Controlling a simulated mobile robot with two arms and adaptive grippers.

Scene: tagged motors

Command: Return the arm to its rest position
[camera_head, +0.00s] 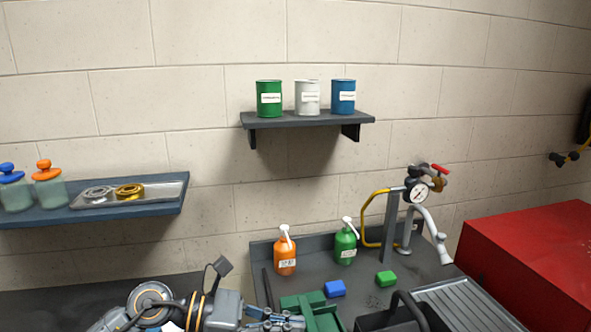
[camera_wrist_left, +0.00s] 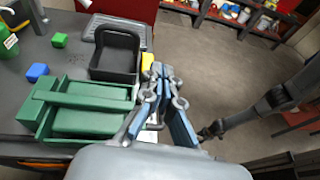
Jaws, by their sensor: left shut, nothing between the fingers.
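My left gripper (camera_head: 280,322) reaches in at the bottom of the head view, low over the front of the dark bench. Its fingers are shut and hold nothing. In the left wrist view the closed blue-grey fingers (camera_wrist_left: 163,85) lie just right of a green box (camera_wrist_left: 60,132) and a black open bin (camera_wrist_left: 117,73). I cannot tell whether the fingers touch either of them. My right gripper is not clearly seen in either view.
Blue block (camera_head: 334,289) and green block (camera_head: 386,279) lie on the bench (camera_head: 290,250). Orange bottle (camera_head: 285,253) and green bottle (camera_head: 346,243) stand behind them. A pressure gauge fixture (camera_head: 418,192) and red cabinet (camera_head: 530,255) are at right. Wall shelves (camera_head: 310,119) hold cans and jars.

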